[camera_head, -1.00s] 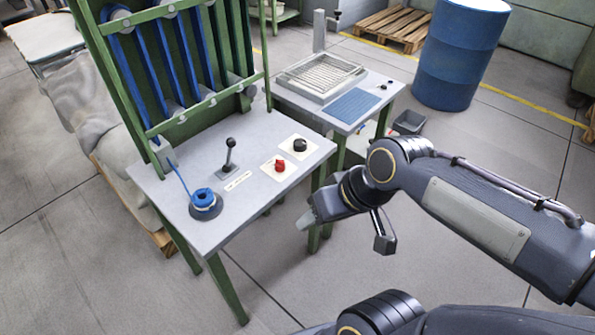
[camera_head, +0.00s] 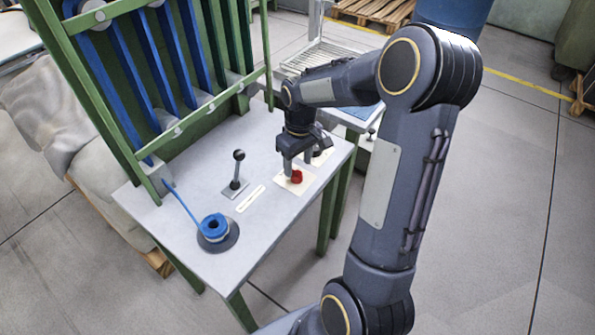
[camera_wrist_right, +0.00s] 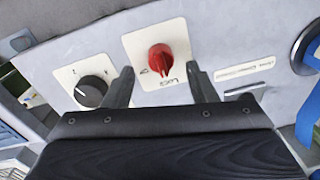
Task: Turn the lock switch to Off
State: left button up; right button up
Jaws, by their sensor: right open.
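A red rotary switch (camera_head: 296,177) sits on a cream plate on the grey table top. In the right wrist view the red switch (camera_wrist_right: 160,58) shows a ridged handle and small markings around it that I cannot read for certain. My right gripper (camera_head: 303,158) points down at the switch from just above. In the wrist view its two open fingers (camera_wrist_right: 163,82) are spread either side of the switch's near edge, with nothing held. I cannot tell if either finger touches the switch. My left gripper is not in view.
A black rotary knob (camera_wrist_right: 91,91) on its own plate sits beside the red switch, mostly hidden by my gripper in the head view. A black lever (camera_head: 237,172) and a blue spool (camera_head: 214,226) stand on the table (camera_head: 262,220). A green frame (camera_head: 100,120) rises behind.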

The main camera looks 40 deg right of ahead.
aim_at(297, 170)
jog(key=shift+a+f, duration=0.1)
jog(key=shift+f, duration=1.75)
jog(key=c, duration=1)
